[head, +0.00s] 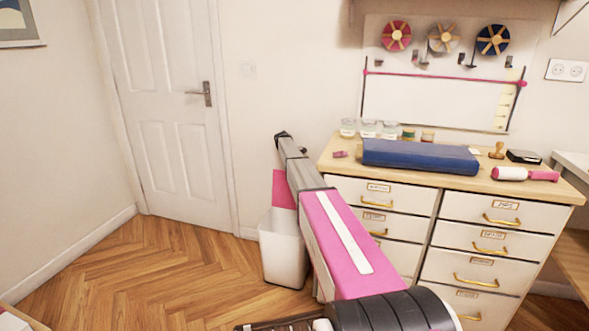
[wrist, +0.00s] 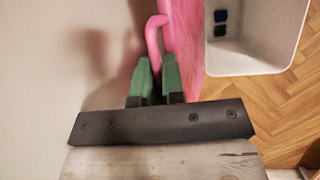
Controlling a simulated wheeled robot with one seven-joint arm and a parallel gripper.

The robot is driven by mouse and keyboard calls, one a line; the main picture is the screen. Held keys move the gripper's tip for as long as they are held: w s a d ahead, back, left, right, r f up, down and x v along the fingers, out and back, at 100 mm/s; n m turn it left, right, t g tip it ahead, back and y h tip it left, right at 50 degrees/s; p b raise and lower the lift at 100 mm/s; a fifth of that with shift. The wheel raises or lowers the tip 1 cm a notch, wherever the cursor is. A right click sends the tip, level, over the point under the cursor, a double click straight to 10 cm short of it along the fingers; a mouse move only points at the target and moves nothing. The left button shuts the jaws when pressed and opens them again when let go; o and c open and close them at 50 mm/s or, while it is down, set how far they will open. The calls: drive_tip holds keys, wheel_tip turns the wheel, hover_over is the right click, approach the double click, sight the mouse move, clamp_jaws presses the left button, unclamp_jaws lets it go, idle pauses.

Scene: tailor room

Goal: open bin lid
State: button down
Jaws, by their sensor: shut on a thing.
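The white bin (head: 283,250) stands on the floor between the door and the drawer cabinet. Its pink lid (head: 284,190) is tipped up steeply at the back of the bin, on the wall side. In the wrist view the lid (wrist: 184,50) stands beside the open bin mouth, and the bin's white inner wall (wrist: 255,66) shows. My gripper (wrist: 156,68), with green fingers, is shut on the lid's curved pink handle (wrist: 152,33). The handle's lower end is hidden between the fingers. In the head view my arm covers part of the bin and lid, and the fingers cannot be made out.
The drawer cabinet (head: 430,215) is close on the right, with a blue fabric roll (head: 420,157) on top. The wall is close behind the bin. Open wooden floor (head: 165,265) lies to the left.

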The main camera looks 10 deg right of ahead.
drive_tip(key=c, duration=1.3)
unclamp_jaws()
drive_tip(key=shift+f, duration=0.1)
drive_tip(key=shift+o, duration=0.2)
drive_tip(key=shift+s, duration=0.1)
drive_tip(key=v, duration=1.1)
